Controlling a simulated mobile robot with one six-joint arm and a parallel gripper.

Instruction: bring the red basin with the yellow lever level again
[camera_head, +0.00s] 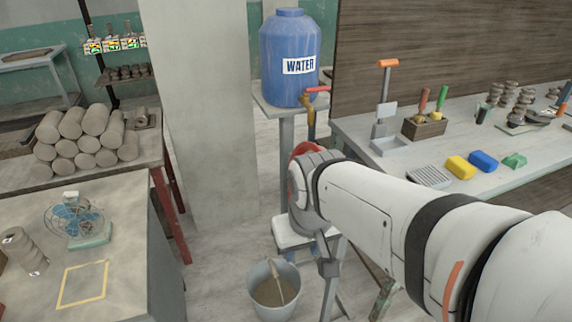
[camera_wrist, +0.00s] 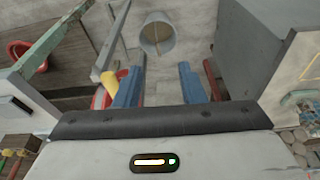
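In the wrist view my gripper (camera_wrist: 158,85) has two blue fingers apart with a clear gap between them. A red rounded thing, likely the red basin (camera_wrist: 98,98), shows in part behind the left finger. A yellow cylindrical piece, likely the yellow lever (camera_wrist: 108,84), sticks up just left of that finger. I cannot tell whether the finger touches it. The basin's tilt cannot be judged.
A grey bucket (camera_head: 272,312) with a stick stands on the floor, also in the wrist view (camera_wrist: 158,45). Another red bowl (camera_wrist: 30,58) lies left there. A blue water barrel (camera_head: 290,50) stands behind; benches flank both sides.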

